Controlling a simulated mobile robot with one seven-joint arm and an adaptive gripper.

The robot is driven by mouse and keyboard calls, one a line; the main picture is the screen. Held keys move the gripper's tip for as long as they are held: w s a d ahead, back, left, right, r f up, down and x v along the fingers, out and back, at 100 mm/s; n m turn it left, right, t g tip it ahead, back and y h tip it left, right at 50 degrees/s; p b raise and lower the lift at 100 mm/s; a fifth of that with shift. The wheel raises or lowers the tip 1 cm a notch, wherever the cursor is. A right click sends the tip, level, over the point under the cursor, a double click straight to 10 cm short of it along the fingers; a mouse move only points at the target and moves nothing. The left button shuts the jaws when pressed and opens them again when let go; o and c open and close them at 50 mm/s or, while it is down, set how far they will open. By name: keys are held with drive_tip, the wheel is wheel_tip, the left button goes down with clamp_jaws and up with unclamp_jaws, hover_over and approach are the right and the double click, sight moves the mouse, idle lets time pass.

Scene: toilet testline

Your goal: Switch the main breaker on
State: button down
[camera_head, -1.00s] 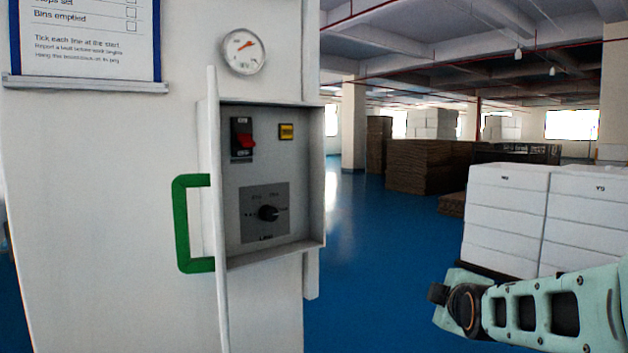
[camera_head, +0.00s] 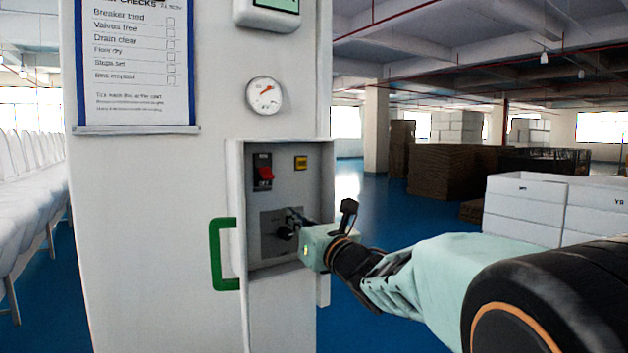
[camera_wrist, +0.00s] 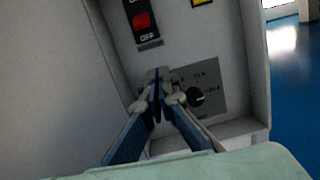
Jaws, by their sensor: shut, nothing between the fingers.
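The main breaker (camera_head: 265,172) is a red rocker on a black plate inside the open grey box, at its upper left. Its red part sits in the lower half of the plate, near the OFF label; it also shows at the top of the wrist view (camera_wrist: 142,20). My gripper (camera_head: 289,222) is in front of the box, below and right of the breaker. Its fingers are together and empty in the wrist view (camera_wrist: 158,76), apart from the breaker. They partly overlap the grey dial plate; the black dial knob (camera_wrist: 195,97) is right of the fingertips.
The box door (camera_head: 239,250) stands open on the left with a green handle (camera_head: 219,255). A yellow label (camera_head: 301,163) is right of the breaker. A gauge (camera_head: 264,95) and checklist board (camera_head: 133,60) are above. White crates (camera_head: 525,205) stand at the right.

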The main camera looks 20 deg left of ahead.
sight(263, 196)
drive_tip(key=shift+s+a+r+n, duration=0.1)
drive_tip(key=shift+s+a+n, duration=0.25)
drive_tip(key=shift+a+n, duration=0.1)
drive_tip(key=shift+w, duration=0.1)
drive_tip(key=p+x, duration=0.3)
drive_tip(key=x, duration=0.6)
drive_tip(key=shift+w+a+r, duration=0.1)
drive_tip(key=shift+w+a, duration=0.1)
drive_tip(key=shift+a, duration=0.15)
drive_tip(key=r, duration=0.1)
drive_tip(key=s+d+r+p, duration=0.1)
drive_tip(key=r, duration=0.1)
drive_tip(key=shift+d+r, duration=0.1)
drive_tip(key=shift+s+r+p, duration=0.1)
drive_tip(key=shift+p, duration=0.2)
drive_tip(key=shift+d+r, duration=0.1)
drive_tip(key=shift+r+g+p, duration=0.15)
drive_tip(key=shift+g+p, duration=0.25)
drive_tip(key=shift+p, duration=0.35)
